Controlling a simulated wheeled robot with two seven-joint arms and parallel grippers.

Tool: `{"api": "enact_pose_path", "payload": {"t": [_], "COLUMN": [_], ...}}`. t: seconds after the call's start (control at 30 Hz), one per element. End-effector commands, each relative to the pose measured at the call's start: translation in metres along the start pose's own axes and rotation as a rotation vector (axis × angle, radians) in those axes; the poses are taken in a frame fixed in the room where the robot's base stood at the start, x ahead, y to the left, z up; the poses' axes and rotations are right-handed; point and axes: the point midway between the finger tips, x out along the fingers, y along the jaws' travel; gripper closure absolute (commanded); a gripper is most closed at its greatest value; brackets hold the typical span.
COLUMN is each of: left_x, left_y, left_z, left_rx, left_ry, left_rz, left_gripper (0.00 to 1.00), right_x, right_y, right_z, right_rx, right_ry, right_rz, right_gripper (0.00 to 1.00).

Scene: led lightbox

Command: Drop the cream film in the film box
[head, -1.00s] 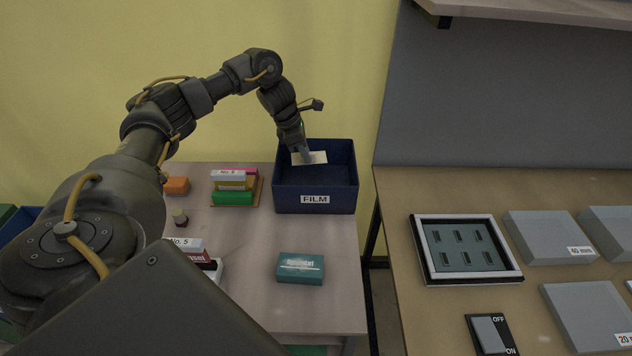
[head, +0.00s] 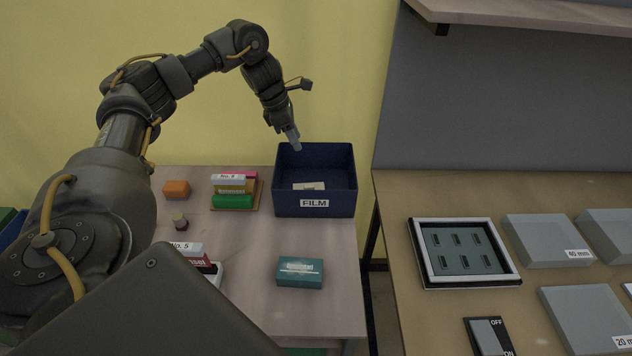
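The cream film (head: 309,186) lies low inside the dark blue film box (head: 314,203), which carries a FILM label on its front. Part of the film is hidden behind the box's front wall. My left gripper (head: 296,146) is above the back left of the box, apart from the film and holding nothing that I can see. Its fingers are small and seen from the side, so their gap cannot be made out. My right gripper is not in view.
On the same table are an orange block (head: 176,190), a stack of coloured boxes (head: 233,190), a small bottle (head: 179,221) and a teal box (head: 300,272). The right table holds a slotted frame (head: 464,252), grey blocks (head: 548,240) and a switch (head: 490,336).

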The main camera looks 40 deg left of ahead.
Motion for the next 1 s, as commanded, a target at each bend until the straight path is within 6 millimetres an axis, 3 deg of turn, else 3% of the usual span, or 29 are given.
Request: {"api": "enact_pose_path", "payload": {"t": [0.1, 0.23, 1.0], "left_x": [-0.02, -0.03, -0.036], "left_y": [0.0, 0.0, 0.0], "left_z": [0.001, 0.0, 0.001], "left_rx": [0.0, -0.001, -0.001], "left_ry": [0.0, 0.001, 0.0], "left_rz": [0.002, 0.001, 0.0], "left_gripper": [0.61, 0.61, 0.61], "right_x": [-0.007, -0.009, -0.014], "right_y": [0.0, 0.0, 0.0], "right_z": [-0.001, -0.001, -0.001], "right_rx": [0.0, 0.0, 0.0], "right_ry": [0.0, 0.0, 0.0], "right_rz": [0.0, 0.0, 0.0], "right_gripper": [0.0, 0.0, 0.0]}}
